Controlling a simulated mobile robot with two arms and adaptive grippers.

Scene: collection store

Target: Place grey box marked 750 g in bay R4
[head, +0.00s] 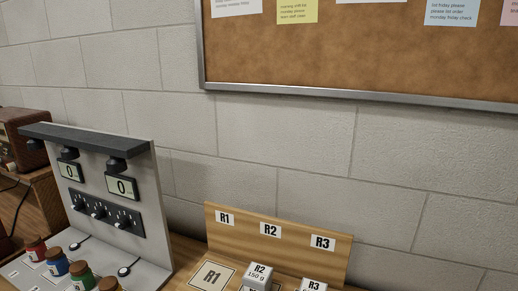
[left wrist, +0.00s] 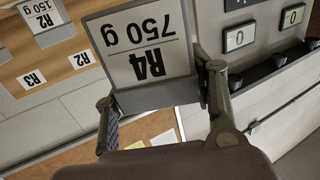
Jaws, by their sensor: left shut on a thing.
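The grey box (left wrist: 147,50) has a white label reading R4 and 750 g, upside down in the left wrist view. My left gripper (left wrist: 158,92) is shut on it, one finger on each side. Neither the box nor my grippers show in the head view. The wooden bay stand (head: 334,254) is at the bottom of the head view, with back labels R1, R2 and R3. No bay label R4 is seen; the stand's front is cut off. The stand also shows in the left wrist view (left wrist: 52,70).
A grey box marked R2, 150 g (head: 258,275) and another marked R3 (head: 314,285) stand in the bay stand. The R1 place (head: 212,276) is empty. Left of it stands a grey panel (head: 149,200) with displays, and several coloured jars (head: 57,262).

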